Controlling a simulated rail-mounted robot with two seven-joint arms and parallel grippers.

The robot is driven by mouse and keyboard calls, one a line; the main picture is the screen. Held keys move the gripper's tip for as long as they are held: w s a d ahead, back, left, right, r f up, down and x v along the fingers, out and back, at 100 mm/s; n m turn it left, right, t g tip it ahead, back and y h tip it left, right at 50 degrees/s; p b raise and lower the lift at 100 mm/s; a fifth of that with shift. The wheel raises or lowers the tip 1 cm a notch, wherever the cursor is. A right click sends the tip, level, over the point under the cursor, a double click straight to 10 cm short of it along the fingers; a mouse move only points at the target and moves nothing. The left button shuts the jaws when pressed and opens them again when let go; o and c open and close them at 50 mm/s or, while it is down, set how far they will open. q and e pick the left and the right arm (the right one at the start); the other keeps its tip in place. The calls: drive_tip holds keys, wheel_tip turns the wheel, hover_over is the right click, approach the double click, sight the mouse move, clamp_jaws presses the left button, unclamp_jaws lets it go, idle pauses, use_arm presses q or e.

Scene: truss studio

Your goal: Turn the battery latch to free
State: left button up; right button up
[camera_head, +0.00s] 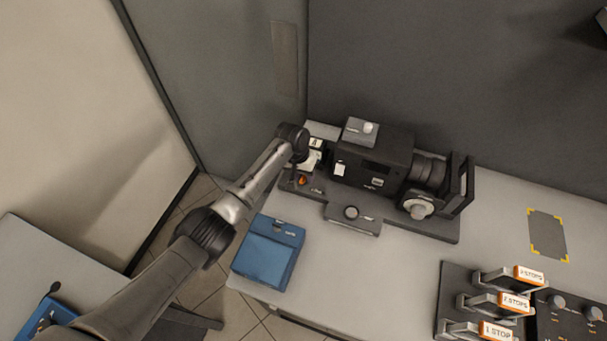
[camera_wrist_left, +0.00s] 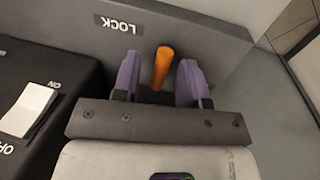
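The orange battery latch (camera_wrist_left: 162,67) is a short rounded lever standing by a dark grey plate (camera_wrist_left: 220,45) in the left wrist view. The word LOCK (camera_wrist_left: 118,22) is printed on the plate to its left. In the head view the latch (camera_head: 302,181) is a small orange spot at the left end of the black camera (camera_head: 375,160). My left gripper (camera_wrist_left: 160,78) is open, with one purple finger on each side of the latch. Small gaps show between the latch and both fingers. The latch's base is hidden behind the gripper. My right gripper is in neither view.
A white ON/OFF rocker switch (camera_wrist_left: 28,108) is left of my left gripper. A blue box (camera_head: 268,252) is at the table's front left edge. A black rack (camera_head: 450,295) with orange-labelled filters and a knob panel (camera_head: 570,318) stand front right. A yellow-cornered grey patch (camera_head: 547,235) is bare.

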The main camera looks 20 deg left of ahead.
use_arm(q)
clamp_jaws()
idle(0.3)
drive_tip(key=shift+r, duration=0.1)
